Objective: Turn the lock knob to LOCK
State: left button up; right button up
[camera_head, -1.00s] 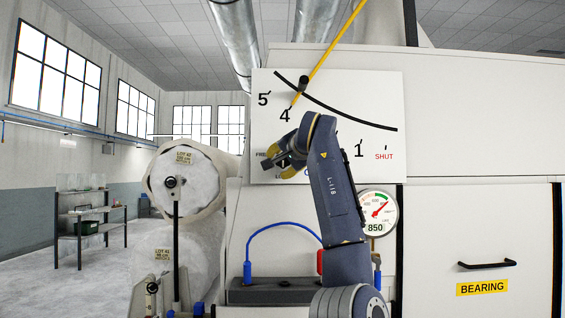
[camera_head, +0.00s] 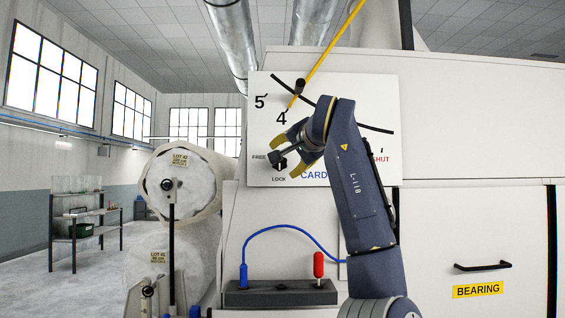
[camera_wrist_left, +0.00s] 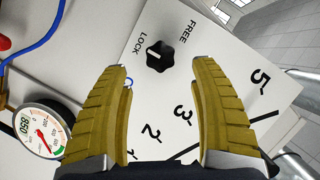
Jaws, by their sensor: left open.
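The lock knob (camera_head: 280,163) is small, black and lobed, on a white panel (camera_head: 327,88) between the words FREE, at its left, and LOCK, below it. It also shows in the left wrist view (camera_wrist_left: 160,56), where its white mark seems to lie on the side towards LOCK. My left gripper (camera_head: 284,158) has yellow fingers and is open in front of the panel, close to the knob. In the left wrist view the gripper (camera_wrist_left: 160,66) has its fingertips on either side of the knob's line, with nothing held between them. My right gripper is not in view.
The panel carries a yellow pointer (camera_head: 328,53) and a numbered scale. Below are a red-topped lever (camera_head: 318,264) and a blue cable (camera_head: 290,228). A dial gauge (camera_wrist_left: 38,128) shows in the left wrist view. Wrapped rolls (camera_head: 180,185) stand at left.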

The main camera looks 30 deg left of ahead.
pick_arm(q)
jog(key=shift+v, duration=2.1)
